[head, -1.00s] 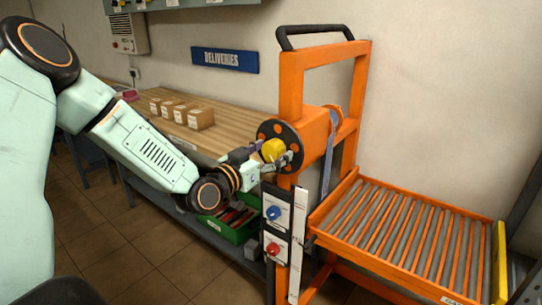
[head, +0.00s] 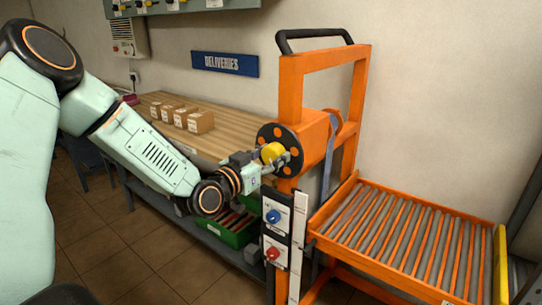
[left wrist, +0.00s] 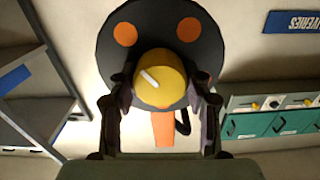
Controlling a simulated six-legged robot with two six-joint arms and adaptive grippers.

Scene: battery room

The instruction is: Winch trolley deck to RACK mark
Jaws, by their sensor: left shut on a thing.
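The orange winch trolley (head: 290,90) stands right of centre in the head view, with a roller deck (head: 410,235) at its right side. A black winch disc with orange spots (head: 267,133) sits on its post, with a yellow knob (head: 272,152) at its hub. My left gripper (head: 279,158) is shut on the yellow knob. In the left wrist view the knob (left wrist: 160,78) sits between both fingers, its white line pointing up and left, with the black disc (left wrist: 150,30) behind. A strap (head: 329,155) runs down from the drum. A white scale strip (head: 298,245) stands on the post; its marks are too small to read. My right gripper is not in view.
A panel with a blue knob (head: 273,216) and a red knob (head: 273,253) is on the post beside the strip. A wooden bench (head: 165,135) with several small boxes and a green crate (head: 232,238) below lie behind my left arm.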

